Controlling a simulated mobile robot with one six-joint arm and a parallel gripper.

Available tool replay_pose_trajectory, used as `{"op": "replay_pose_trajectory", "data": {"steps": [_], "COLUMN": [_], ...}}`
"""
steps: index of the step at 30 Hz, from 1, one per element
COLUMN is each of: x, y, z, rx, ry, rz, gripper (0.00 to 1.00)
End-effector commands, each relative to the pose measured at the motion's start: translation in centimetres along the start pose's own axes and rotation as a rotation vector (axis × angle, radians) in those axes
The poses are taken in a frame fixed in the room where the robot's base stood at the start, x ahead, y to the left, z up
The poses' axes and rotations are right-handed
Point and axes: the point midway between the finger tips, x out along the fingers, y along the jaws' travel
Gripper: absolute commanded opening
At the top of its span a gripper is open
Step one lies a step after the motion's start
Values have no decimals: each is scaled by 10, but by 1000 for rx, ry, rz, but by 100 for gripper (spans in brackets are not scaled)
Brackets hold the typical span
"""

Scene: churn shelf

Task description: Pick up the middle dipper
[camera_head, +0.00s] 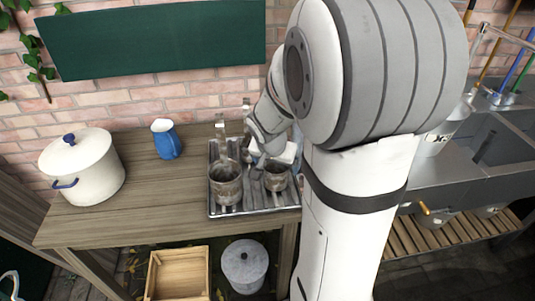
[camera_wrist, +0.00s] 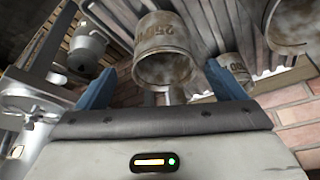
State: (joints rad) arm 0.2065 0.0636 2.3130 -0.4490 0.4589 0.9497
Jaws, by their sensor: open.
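A worn metal dipper marked 250 (camera_wrist: 160,32) shows between my fingers in the wrist view, its mouth facing the camera. My gripper (camera_wrist: 160,68) is open, one blue finger on each side; I cannot tell if it touches. A second dipper (camera_wrist: 233,68), marking partly hidden, shows beyond my right finger. A third dipper (camera_wrist: 293,22) is cut off at the upper right. In the head view, one dipper (camera_head: 225,188) stands on the left of the ribbed metal tray (camera_head: 255,208) and another (camera_head: 276,180) on the right. My arm covers part of the tray. I cannot tell which dipper is the middle one.
A brick wall (camera_head: 110,105) is close behind. A metal sink (camera_head: 475,165) is at the right. Below are a wooden crate (camera_head: 153,278) and a grey bucket (camera_head: 243,270).

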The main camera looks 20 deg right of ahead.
Motion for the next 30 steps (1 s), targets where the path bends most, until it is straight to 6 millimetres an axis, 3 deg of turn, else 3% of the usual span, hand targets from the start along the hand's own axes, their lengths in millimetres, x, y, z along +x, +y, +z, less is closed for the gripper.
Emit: {"op": "replay_pose_trajectory", "data": {"steps": [15,23,30], "x": [60,62,61], "y": [-4,-5,-5], "z": [1,1,1], "rx": [-4,-4,-5], "ry": [-3,-2,-2], "rz": [-1,-1,-2], "gripper": [90,90,71]}}
